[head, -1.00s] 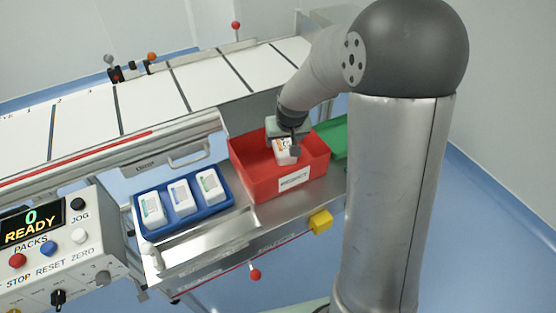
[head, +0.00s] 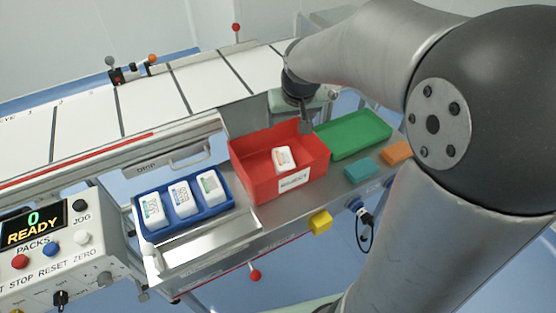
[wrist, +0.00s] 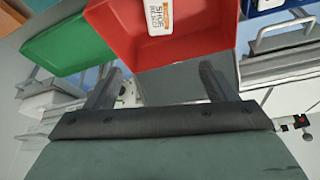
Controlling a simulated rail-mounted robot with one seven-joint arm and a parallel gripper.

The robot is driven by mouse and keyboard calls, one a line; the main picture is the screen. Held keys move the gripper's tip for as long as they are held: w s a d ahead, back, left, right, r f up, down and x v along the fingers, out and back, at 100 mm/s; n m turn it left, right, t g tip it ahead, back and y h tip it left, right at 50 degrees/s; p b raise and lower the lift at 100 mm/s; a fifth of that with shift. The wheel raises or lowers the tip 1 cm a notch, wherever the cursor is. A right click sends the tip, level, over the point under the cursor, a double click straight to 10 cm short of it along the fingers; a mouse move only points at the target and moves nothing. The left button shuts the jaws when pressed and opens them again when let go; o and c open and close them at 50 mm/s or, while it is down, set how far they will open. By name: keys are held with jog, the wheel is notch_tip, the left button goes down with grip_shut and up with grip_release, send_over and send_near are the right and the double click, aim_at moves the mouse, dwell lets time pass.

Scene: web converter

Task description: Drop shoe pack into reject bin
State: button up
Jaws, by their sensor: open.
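The white shoe pack (head: 283,159) with an orange label lies inside the red reject bin (head: 252,176), on its floor. In the wrist view the pack (wrist: 159,14) shows its "SHOE" print, and the red bin (wrist: 205,45) fills the upper middle. My gripper (head: 305,125) is above the back right of the bin, apart from the pack. In the wrist view my gripper (wrist: 158,78) has its two fingers wide apart with nothing between them.
A blue tray (head: 215,206) with three white packs stands left of the bin. A green tray (head: 352,134) is at the right, with a teal block (head: 359,170) and an orange block (head: 396,152) before it. The white-panelled conveyor (head: 80,123) runs behind.

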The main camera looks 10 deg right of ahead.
jog(key=v, duration=0.4)
dwell(0.3)
jog(key=s+f+g+p, duration=0.1)
jog(key=s+g+p, duration=0.1)
jog(key=s, duration=0.8)
jog(key=s+a+f+g+p, duration=0.1)
jog(key=s+p, duration=0.3)
jog(key=s, duration=0.7)
jog(key=shift+s+f+g, duration=0.25)
jog(key=shift+f+g, duration=0.15)
jog(key=shift+g, duration=0.2)
jog(key=shift+a, duration=0.1)
dwell(0.6)
